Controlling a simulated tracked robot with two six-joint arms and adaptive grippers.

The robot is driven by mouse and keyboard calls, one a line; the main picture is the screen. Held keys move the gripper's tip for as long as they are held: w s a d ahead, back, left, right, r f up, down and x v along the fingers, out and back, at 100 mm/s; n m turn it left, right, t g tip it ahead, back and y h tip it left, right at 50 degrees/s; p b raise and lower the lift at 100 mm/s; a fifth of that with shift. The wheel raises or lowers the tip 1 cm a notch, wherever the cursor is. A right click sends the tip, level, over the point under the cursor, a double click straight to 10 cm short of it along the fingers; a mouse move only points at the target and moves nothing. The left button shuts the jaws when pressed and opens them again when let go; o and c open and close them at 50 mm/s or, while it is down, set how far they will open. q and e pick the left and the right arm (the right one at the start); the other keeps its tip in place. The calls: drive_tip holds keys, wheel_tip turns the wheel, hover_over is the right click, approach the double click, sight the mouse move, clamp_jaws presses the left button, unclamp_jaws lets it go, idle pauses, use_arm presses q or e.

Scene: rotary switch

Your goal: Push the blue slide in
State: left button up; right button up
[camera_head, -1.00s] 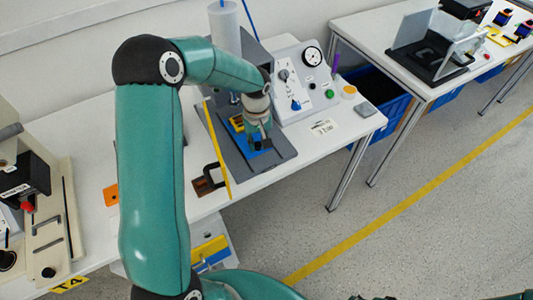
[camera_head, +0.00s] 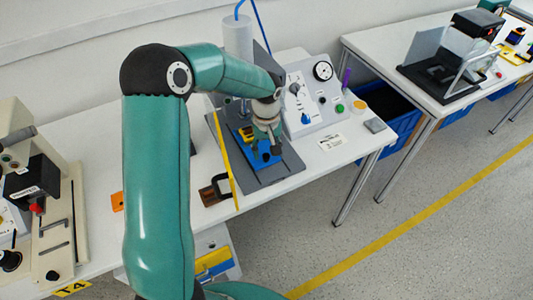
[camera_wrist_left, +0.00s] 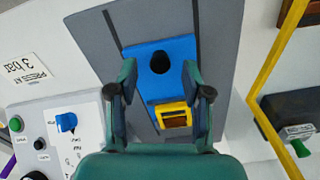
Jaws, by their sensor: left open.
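My left gripper (camera_head: 266,139) is over the slide, pointing down. In the left wrist view its open fingers (camera_wrist_left: 159,80) stand on either side of the slide, with nothing held. I cannot tell whether they touch it. My right gripper does not show.
A grey panel with a gauge (camera_head: 323,70) and knobs stands right of the base plate. A yellow bar (camera_head: 226,163) runs along its left side, beside a dark clamp-like part (camera_head: 215,190). A white cylinder (camera_head: 238,40) stands behind. The table front is fairly clear.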

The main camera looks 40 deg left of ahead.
use_arm(q)
wheel_tip(320, 180, up, 10)
drive_tip(key=shift+f, duration=0.15)
idle(0.4)
drive_tip(key=s+d+r+m+t+y+b, duration=0.2)
drive_tip(key=s+r+m+t+b, duration=0.3)
drive_tip(key=b, duration=0.8)
drive_tip(key=shift+m+g, duration=0.5)
drive_tip(key=x, duration=0.6)
drive_tip(key=s+b+x, duration=0.1)
drive_tip(key=x, duration=0.4)
drive_tip(key=d+b+x, duration=0.1)
drive_tip(key=x, duration=0.5)
drive_tip(key=shift+f, duration=0.6)
clamp_jaws()
